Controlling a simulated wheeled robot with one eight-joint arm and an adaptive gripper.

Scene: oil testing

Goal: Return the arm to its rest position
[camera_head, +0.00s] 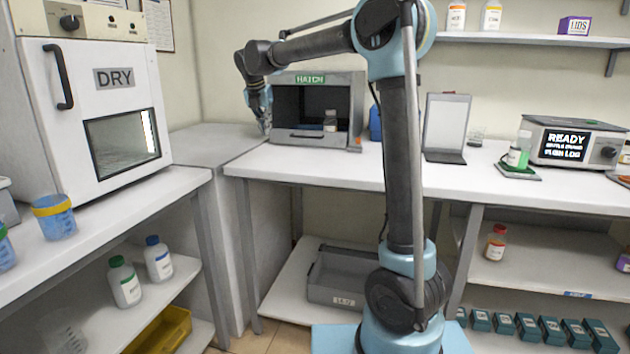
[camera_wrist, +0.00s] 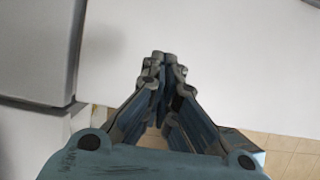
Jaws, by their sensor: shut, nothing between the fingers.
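My arm rises from its base at the lower middle of the head view and bends over to the left. My gripper (camera_head: 264,122) hangs down in front of the left side of the grey hatch box (camera_head: 358,100), above the corner where the counters meet. In the wrist view my gripper (camera_wrist: 164,56) has its fingertips together with nothing between them. Below it lies the white counter surface (camera_wrist: 220,70).
A white oven marked DRY (camera_head: 125,104) stands at the left. The hatch box has a small bottle (camera_head: 330,122) in its opening. A tablet-like stand (camera_head: 445,125) and a device reading READY (camera_head: 566,142) are on the right counter (camera_head: 400,173). Shelves hold bottles and boxes.

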